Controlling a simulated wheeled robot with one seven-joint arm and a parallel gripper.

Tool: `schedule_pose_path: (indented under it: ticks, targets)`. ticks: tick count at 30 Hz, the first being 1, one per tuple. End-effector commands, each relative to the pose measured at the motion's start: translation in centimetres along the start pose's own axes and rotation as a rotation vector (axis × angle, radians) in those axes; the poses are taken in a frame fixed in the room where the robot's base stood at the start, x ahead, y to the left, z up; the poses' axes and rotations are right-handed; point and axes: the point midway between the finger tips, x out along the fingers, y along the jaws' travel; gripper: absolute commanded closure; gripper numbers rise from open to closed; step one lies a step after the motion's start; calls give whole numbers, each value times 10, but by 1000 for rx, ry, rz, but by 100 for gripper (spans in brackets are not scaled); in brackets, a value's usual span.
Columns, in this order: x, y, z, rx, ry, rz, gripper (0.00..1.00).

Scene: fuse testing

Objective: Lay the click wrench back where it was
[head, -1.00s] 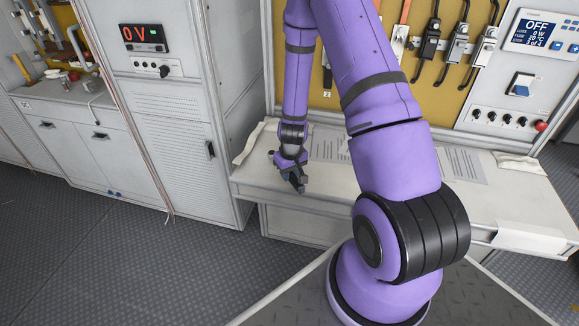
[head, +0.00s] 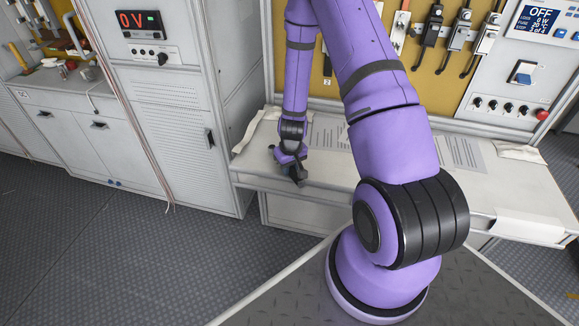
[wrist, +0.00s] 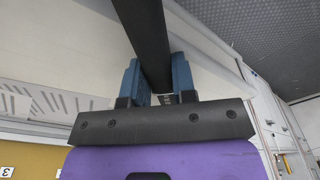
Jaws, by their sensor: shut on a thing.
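My gripper (head: 297,176) hangs low at the left front edge of the workbench, pointing down. In the wrist view its two blue fingers (wrist: 158,82) are shut on a black bar, which I take to be the click wrench (wrist: 143,28). The bar runs from between the fingers up to the top edge of the picture, and its far end is out of view. In the head view the wrench cannot be told apart from the dark gripper. I cannot tell whether it touches the bench.
The pale workbench (head: 345,195) carries printed sheets (head: 465,153) and cloths at both ends, with bare surface between. A yellow panel with fuse holders (head: 432,40) stands behind it. A grey cabinet (head: 165,100) reading 0 V stands at the left.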

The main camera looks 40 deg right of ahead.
Motion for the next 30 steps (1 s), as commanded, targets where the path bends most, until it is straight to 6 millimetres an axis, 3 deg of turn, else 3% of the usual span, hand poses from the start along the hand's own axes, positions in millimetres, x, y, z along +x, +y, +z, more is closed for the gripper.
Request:
schedule_pose_path:
  ticks: [19, 20, 23, 30]
  targets:
    - [11, 0, 1, 1, 0, 0, 100]
    - [10, 0, 1, 1, 0, 0, 68]
    - [10, 0, 1, 0, 0, 0, 45]
    - [10, 0, 1, 0, -1, 0, 45]
